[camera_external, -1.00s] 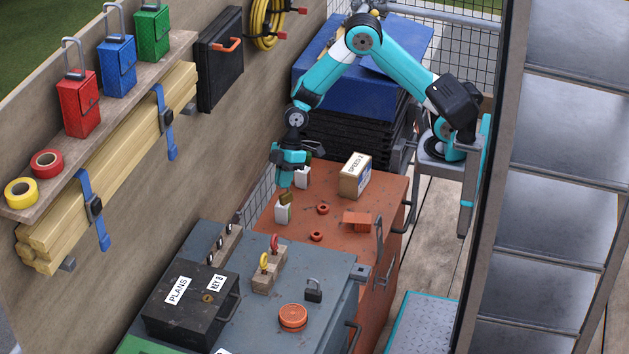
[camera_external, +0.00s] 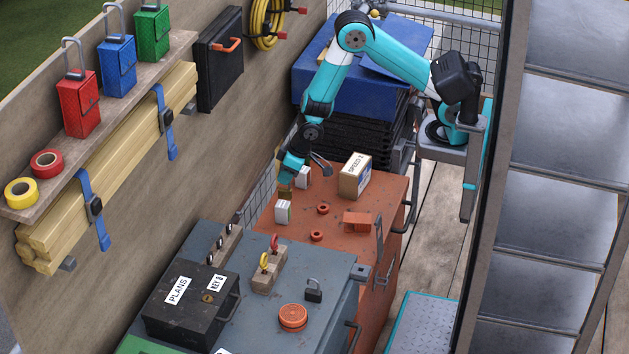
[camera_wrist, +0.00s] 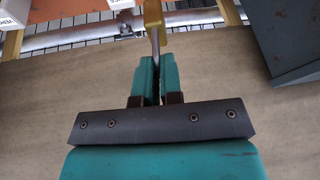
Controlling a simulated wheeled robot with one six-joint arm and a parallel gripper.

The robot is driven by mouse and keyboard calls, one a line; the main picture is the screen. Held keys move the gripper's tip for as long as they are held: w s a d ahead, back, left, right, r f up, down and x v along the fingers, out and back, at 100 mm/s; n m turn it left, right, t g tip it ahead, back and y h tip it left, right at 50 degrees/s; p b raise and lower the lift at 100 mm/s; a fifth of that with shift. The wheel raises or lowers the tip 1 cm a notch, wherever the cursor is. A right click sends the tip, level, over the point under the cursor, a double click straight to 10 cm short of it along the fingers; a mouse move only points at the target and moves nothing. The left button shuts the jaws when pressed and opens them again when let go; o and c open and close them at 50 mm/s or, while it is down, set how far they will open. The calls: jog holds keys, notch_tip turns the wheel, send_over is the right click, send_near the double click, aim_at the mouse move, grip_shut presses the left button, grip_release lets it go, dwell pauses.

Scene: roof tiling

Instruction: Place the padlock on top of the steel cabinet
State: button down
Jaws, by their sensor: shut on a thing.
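My gripper (camera_external: 287,179) is over the far left part of the orange cabinet (camera_external: 338,253), pointing down. In the wrist view its teal fingers (camera_wrist: 154,80) are shut on the steel shackle of a brass padlock (camera_wrist: 153,14), whose yellow body is partly cut off by the top edge. In the external view the brass padlock (camera_external: 285,192) shows small below the fingers, just behind a white box; I cannot tell whether it touches anything. A grey-blue steel cabinet (camera_external: 335,262) stands in front of the orange one. A dark padlock (camera_external: 313,291) stands on it.
White boxes (camera_external: 283,212) (camera_external: 303,178), a cardboard box (camera_external: 355,176) and small orange parts (camera_external: 356,222) are on the orange cabinet. The grey cabinet bears a black box (camera_external: 191,306), a wooden block with hooks (camera_external: 269,271) and an orange round tin (camera_external: 292,317). A wall stands at left.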

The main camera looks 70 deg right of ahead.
jog(key=s+a+r+p, duration=0.1)
jog(key=a+r+p, duration=0.15)
jog(key=a, duration=0.45)
jog(key=s+a+r+p, duration=0.1)
jog(key=s+a+r, duration=0.15)
jog(key=a, duration=0.45)
jog(key=s+a+r+m+h+p, duration=0.1)
jog(key=s+a+r+p, duration=0.1)
jog(key=s+a+r, duration=0.35)
jog(key=s+a+r+p, duration=0.2)
jog(key=s+a, duration=0.5)
jog(key=a, duration=0.1)
jog(key=s+a+r+m+h+p, duration=0.1)
jog(key=s+a+r+p, duration=0.1)
jog(key=s+a+r, duration=0.35)
jog(key=f+b, duration=0.1)
jog(key=f, duration=0.2)
jog(key=s+a+f+b, duration=0.1)
jog(key=f+b, duration=0.1)
jog(key=f, duration=0.1)
jog(key=a+f+b, duration=0.1)
jog(key=f, duration=0.2)
jog(key=shift+s+a+f+b, duration=0.25)
jog(key=shift+s+f+b, duration=0.05)
jog(key=shift+r, duration=0.1)
jog(key=c, duration=1.7)
grip_release()
jog(key=shift+f, duration=0.2)
jog(key=o, duration=0.4)
